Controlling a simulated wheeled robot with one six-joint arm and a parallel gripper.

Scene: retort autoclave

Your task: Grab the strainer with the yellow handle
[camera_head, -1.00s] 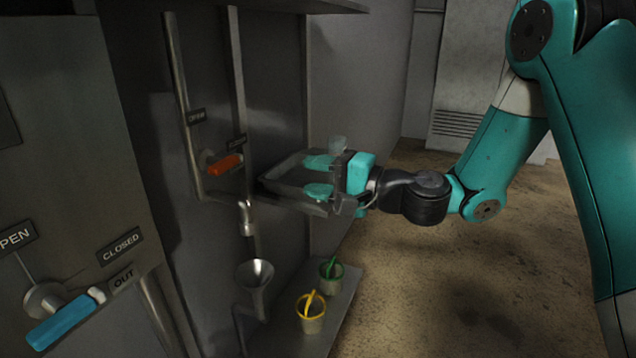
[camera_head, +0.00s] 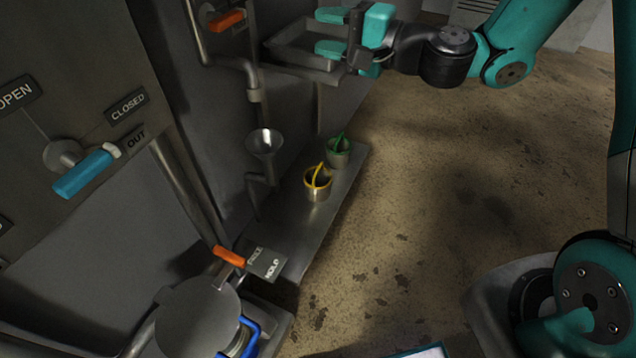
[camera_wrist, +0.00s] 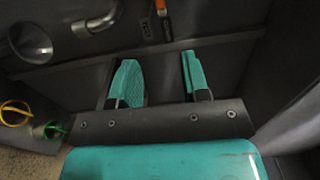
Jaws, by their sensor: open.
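The strainer with the yellow handle (camera_head: 317,189) is a small metal cup with a yellow loop standing upright on a narrow grey ledge (camera_head: 292,232). In the wrist view its yellow handle (camera_wrist: 14,113) shows at the left edge. A similar strainer with a green handle (camera_head: 339,157) stands just behind it, and its green handle also shows in the wrist view (camera_wrist: 49,130). My gripper (camera_head: 331,32) has teal fingertips set apart with nothing between them. It is higher up than both strainers and apart from them. It also shows in the wrist view (camera_wrist: 159,75).
A metal funnel (camera_head: 264,143) under a pipe stands left of the strainers. An orange lever (camera_head: 226,21) is on the wall, and another orange handle (camera_head: 229,256) is lower. A blue lever (camera_head: 85,174) is at left. The floor right of the ledge is clear.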

